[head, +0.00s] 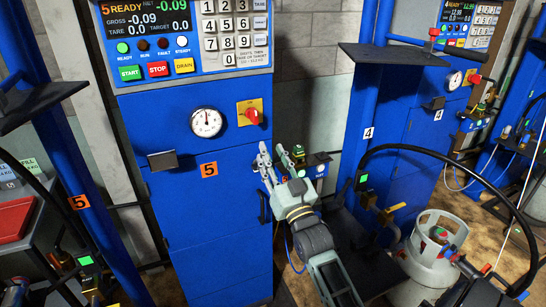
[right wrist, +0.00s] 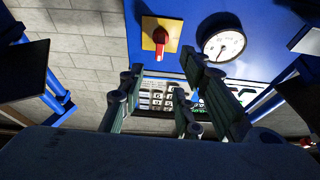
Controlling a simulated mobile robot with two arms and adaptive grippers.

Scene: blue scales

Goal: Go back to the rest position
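My right gripper (head: 264,157) is in the middle of the head view, in front of the right edge of the blue cabinet of station 5 (head: 215,245). Its grey fingers are spread apart with nothing between them. In the right wrist view my right gripper (right wrist: 160,82) also shows with its fingers apart and empty. Past the fingers are the red knob on a yellow plate (right wrist: 161,34) and the round gauge (right wrist: 224,43). The knob also shows in the head view (head: 251,113), above the gripper and apart from it. My left gripper is not in view.
A control panel with a keypad (head: 228,30) tops station 5. Station 4 stands to the right, with a white gas cylinder (head: 435,255), dark hoses and a dark shelf (head: 390,54). A red-topped surface (head: 15,218) is at the left edge.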

